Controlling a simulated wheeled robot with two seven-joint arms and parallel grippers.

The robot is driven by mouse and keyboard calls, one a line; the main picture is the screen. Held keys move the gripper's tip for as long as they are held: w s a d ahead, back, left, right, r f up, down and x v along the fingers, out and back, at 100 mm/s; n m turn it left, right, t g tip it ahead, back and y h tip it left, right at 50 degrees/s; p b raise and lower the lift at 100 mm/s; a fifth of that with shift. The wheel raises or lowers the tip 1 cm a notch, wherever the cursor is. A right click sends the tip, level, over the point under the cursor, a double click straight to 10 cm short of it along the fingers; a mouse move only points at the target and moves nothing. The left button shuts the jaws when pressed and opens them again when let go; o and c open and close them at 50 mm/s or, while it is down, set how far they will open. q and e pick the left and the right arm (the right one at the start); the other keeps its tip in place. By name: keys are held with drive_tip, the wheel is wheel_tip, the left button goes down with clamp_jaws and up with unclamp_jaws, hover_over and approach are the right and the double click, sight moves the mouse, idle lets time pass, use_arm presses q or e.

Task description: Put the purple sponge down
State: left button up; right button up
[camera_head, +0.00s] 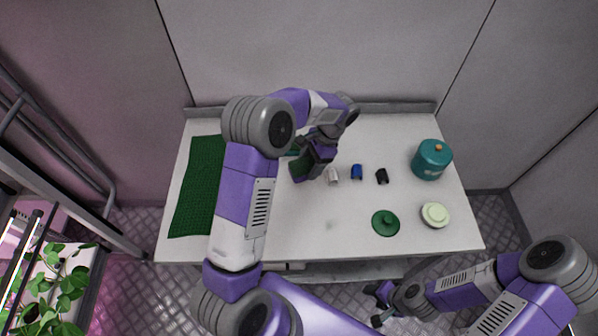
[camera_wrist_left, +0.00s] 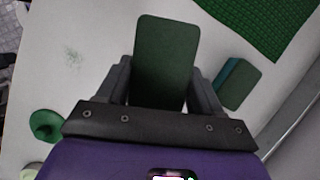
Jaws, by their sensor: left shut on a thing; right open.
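In the head view the held sponge (camera_head: 299,169) is at the middle of the table, partly hidden by my gripper. I cannot tell whether it touches the table top. A second sponge (camera_wrist_left: 237,83), green on top with a teal side, lies right of it in the wrist view, apart from it. My right gripper (camera_head: 379,304) is open and empty, in front of the table's near edge.
On the white table (camera_head: 290,225) a green mat (camera_head: 196,190) lies at the left. Small white (camera_head: 333,176), blue (camera_head: 356,172) and black (camera_head: 382,176) objects stand right of my left gripper. A teal pot (camera_head: 430,162), green lid (camera_head: 385,223) and pale round container (camera_head: 435,214) are further right.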

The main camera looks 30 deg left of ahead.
use_arm(q)
drive_tip(key=w+a+r+m+t+y, duration=0.1)
drive_tip(key=w+a+m, duration=0.2)
drive_tip(key=a+m, duration=0.1)
drive_tip(key=f+b, duration=0.1)
drive_tip(key=f, duration=0.4)
drive_tip(key=f+b, duration=0.1)
drive_tip(key=f, duration=0.3)
drive_tip(key=shift+a+f, duration=0.2)
drive_tip(key=shift+f, duration=0.15)
drive_tip(key=o, duration=1)
